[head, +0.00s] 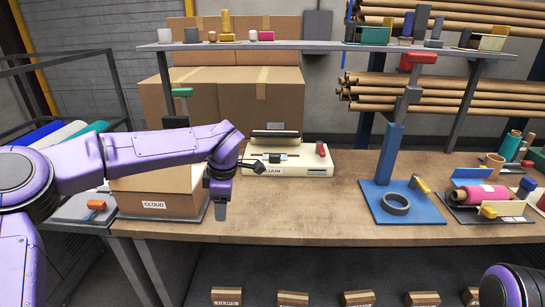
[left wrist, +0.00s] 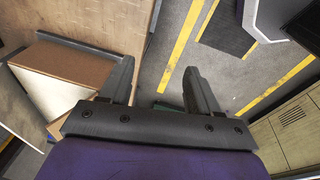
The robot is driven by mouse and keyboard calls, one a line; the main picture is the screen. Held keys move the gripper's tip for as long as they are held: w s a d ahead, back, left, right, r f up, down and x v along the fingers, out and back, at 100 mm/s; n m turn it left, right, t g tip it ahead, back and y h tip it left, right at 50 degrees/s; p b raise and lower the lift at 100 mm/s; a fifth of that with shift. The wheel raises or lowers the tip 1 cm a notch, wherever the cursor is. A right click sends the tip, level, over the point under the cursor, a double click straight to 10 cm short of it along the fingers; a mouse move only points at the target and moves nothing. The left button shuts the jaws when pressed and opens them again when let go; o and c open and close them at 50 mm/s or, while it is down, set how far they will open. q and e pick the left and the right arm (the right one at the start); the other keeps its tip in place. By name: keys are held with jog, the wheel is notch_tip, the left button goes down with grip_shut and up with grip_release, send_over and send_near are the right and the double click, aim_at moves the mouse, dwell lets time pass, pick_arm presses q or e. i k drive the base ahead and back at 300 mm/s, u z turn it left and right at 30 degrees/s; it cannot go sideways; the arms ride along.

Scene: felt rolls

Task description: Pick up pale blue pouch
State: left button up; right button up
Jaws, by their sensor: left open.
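I cannot make out a pale blue pouch in either view. My left gripper (head: 219,208) hangs over the front of the table, just right of the cardboard box labelled CLOUD (head: 155,205). In the left wrist view its two dark fingers (left wrist: 158,75) are spread apart, with nothing between them but floor. A pale, flat surface (left wrist: 55,95) lies beside the left finger in that view; I cannot tell what it is. My right gripper is out of sight.
A cream machine (head: 290,165) stands at the back of the table (head: 300,215). A blue stand (head: 390,165) with a dark ring (head: 396,204) is right of centre. A pink roll (head: 482,194) lies farther right. The table's middle is clear. A shelf (head: 300,45) spans above.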

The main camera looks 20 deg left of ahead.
aim_at(274, 158)
jog(key=i, duration=1.4)
jog(key=z, duration=0.05)
